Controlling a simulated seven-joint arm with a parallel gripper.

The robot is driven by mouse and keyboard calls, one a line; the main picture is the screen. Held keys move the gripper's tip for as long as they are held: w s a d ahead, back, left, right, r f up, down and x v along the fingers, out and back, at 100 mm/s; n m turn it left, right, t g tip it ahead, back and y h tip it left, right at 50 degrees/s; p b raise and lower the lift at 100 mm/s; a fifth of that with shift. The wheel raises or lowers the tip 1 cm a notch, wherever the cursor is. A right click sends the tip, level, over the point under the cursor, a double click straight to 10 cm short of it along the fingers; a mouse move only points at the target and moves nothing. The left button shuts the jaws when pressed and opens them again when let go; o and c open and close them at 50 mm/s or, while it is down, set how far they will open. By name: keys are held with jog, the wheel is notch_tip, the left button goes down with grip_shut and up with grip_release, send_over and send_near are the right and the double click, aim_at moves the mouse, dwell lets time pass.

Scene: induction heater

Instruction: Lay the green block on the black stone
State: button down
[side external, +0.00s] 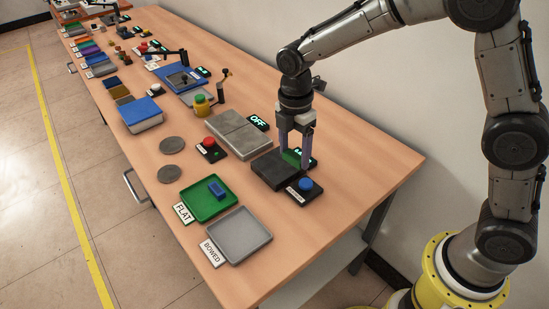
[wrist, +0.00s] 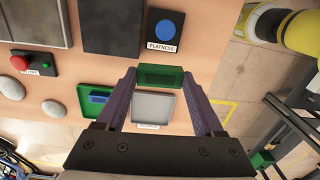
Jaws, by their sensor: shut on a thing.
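The green block (wrist: 161,76) is held between the two fingers of my gripper (wrist: 162,82), near their tips. In the side view the block (side external: 291,157) is partly hidden by the fingers of my gripper (side external: 294,158). It appears at the back edge of the black stone (side external: 274,172), a dark flat slab on the table. I cannot tell whether block and stone touch. In the wrist view the black stone (wrist: 112,27) lies at the top, left of the block.
A blue button box (side external: 305,188) labelled FLATNESS stands beside the black stone. Grey slabs (side external: 237,133) and a red button box (side external: 210,147) lie further along. A green tray (side external: 209,207) holding a blue block and a grey tray (side external: 239,236) are in front.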

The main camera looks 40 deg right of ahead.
jog(key=s+d+r, duration=0.3)
jog(key=s+d, duration=0.1)
jog(key=d, duration=0.1)
send_over(279, 163)
jog(key=shift+m, duration=0.4)
notch_tip(279, 163, down, 10)
jog(key=shift+s+a+r, duration=0.1)
jog(key=shift+s+r, duration=0.05)
jog(key=shift+r, duration=0.1)
jog(key=shift+f, duration=1.65)
jog(key=shift+f, duration=0.2)
grip_release()
jog(key=shift+r, duration=0.1)
